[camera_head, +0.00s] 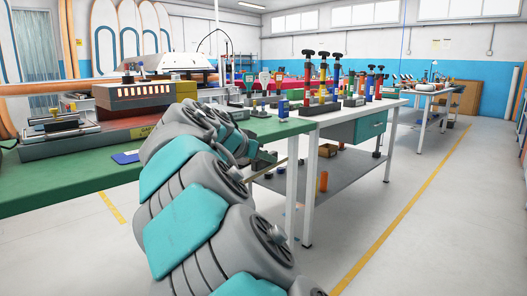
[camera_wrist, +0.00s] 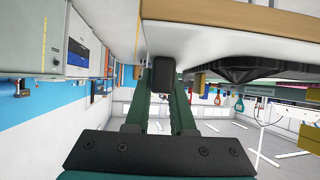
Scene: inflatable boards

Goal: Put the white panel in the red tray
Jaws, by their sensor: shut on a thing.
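My gripper (camera_wrist: 165,80) shows in the wrist view, with its two dark green fingers close together. A dark rounded block sits between the fingertips. In the head view my arm hides the gripper. A dark red tray-like surface (camera_head: 118,133) shows on the green bench at the left, partly under a grey slotted box.
The green bench (camera_head: 60,185) holds the slotted box (camera_head: 135,95), a metal fixture (camera_head: 60,125) and a yellow block (camera_head: 187,89). Clamps and coloured tools (camera_head: 322,80) stand on the white bench to the right. The floor (camera_head: 440,220) at the right is clear.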

